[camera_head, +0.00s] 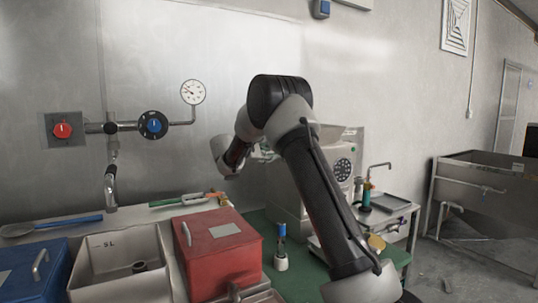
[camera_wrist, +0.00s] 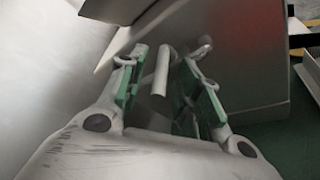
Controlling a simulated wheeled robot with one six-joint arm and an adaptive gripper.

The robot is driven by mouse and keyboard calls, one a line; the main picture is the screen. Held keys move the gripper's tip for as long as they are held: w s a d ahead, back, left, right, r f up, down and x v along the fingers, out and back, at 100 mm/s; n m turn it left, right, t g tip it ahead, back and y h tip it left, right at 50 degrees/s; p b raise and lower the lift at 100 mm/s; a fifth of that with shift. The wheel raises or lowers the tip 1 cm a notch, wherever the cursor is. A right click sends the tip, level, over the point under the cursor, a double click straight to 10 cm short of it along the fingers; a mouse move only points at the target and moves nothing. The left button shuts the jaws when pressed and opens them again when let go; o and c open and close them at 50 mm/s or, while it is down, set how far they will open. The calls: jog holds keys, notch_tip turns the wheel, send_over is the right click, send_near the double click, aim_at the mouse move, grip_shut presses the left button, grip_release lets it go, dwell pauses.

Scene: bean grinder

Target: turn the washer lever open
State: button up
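A pale grey rod-shaped lever (camera_wrist: 161,74) shows in the wrist view between the fingers of my gripper (camera_wrist: 163,62). I take it to be the washer lever. My gripper is open, with a green pad on each finger and a visible gap on both sides of the lever. Behind it is the side of a grey metal machine (camera_wrist: 235,60) with a reddish tint. In the head view the grey machine (camera_head: 286,188) stands behind my arm. There my gripper is mostly hidden by my arm, and the lever cannot be made out.
A red lidded box (camera_head: 222,248) stands left of the machine, beside an open grey bin (camera_head: 125,280) and a blue box (camera_head: 35,275). A small bottle-like object (camera_head: 281,250) stands on the green mat (camera_head: 310,262). Pipes with a blue knob (camera_head: 153,125) are on the wall.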

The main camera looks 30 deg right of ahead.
jog(key=shift+d, duration=0.1)
grip_shut()
jog(key=n+t+y, duration=0.1)
jog(key=s+n+t+y, duration=0.1)
jog(key=n+t, duration=0.1)
jog(key=shift+s+d+t, duration=0.15)
jog(key=shift+s+t, duration=0.05)
jog(key=shift+t, duration=0.1)
grip_release()
